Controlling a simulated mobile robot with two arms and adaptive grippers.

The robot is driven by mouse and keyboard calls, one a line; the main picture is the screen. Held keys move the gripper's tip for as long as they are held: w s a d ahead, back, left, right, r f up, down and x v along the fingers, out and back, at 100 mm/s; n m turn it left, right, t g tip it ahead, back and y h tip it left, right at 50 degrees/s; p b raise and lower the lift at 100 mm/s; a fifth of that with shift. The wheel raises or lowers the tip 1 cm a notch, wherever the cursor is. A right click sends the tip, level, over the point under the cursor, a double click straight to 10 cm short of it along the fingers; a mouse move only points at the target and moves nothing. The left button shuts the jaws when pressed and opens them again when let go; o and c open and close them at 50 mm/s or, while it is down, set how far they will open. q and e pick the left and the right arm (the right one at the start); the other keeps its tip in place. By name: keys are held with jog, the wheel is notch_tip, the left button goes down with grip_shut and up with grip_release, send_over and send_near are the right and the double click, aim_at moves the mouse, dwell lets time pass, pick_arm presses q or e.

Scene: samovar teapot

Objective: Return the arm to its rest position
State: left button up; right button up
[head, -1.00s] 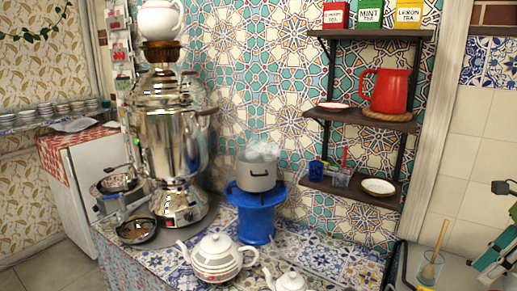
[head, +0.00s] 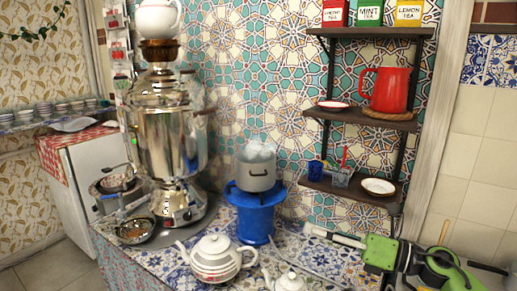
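My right arm reaches in from the right edge, low over the counter, with green and black parts. At its left end a long pale piece points left, where my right gripper (head: 335,237) is. Its two fingers cannot be told apart, and I cannot tell whether it is open or shut. It is right of the blue burner (head: 255,213) and below the shelves, apart from the burner. My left gripper is not in view.
The samovar (head: 170,140) stands at the left. A steaming pot (head: 256,173) sits on the burner. A large white teapot (head: 215,255) and a smaller one (head: 290,282) stand in front. A red jug (head: 388,90) is on the shelf (head: 350,116).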

jog(key=s+d+f+m+t+h, duration=0.35)
jog(key=f+m+h, duration=0.5)
jog(key=m, duration=0.75)
jog(key=s+d+f+m+t+h, duration=0.2)
jog(key=s+d+f+m+h, duration=0.5)
jog(key=m, duration=0.9)
jog(key=s+a+f+m+g, duration=0.2)
jog(key=s+f+m+g, duration=0.2)
jog(key=s+f+g, duration=0.55)
jog(key=s+a+f+m+g, duration=0.25)
jog(key=s+f, duration=0.45)
jog(key=s, duration=0.8)
notch_tip(320, 180, down, 32)
jog(key=s+b, duration=0.2)
jog(key=b, duration=0.4)
jog(key=s+d+f+g+b, duration=0.1)
jog(key=s+d+f+b, duration=0.2)
jog(key=s+f, duration=1.3)
notch_tip(320, 180, down, 4)
jog(key=shift+s+d+r+b, duration=0.2)
jog(key=shift+s+b, duration=0.05)
jog(key=shift+b, duration=0.3)
